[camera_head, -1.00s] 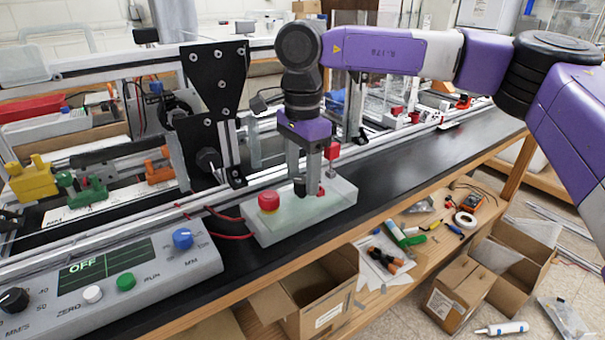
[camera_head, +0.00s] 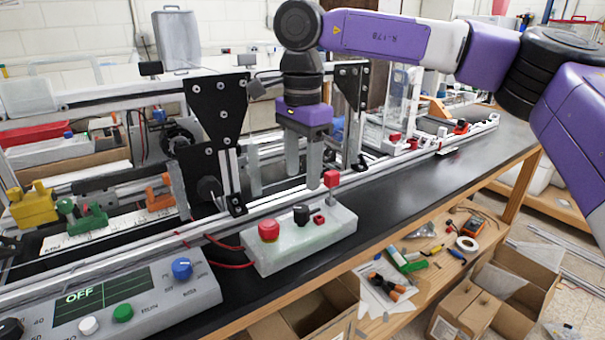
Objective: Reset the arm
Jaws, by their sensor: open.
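My gripper (camera_head: 304,178) hangs pointing down from my purple arm, in the upper middle of the head view. Its two grey fingers are apart with nothing between them. Below its fingertips is a pale control box (camera_head: 318,243) with a red mushroom button (camera_head: 269,229), a black knob (camera_head: 301,214), a small red button (camera_head: 319,220) and a red-topped switch (camera_head: 331,179). The fingers appear clear of the black knob.
The extrusion frame (camera_head: 120,92) with a black plate (camera_head: 216,110) stands left of my gripper. A console (camera_head: 120,300) reading OFF is at the front left. The black bench top (camera_head: 420,187) is clear to the right. Cardboard boxes (camera_head: 465,308) stand below.

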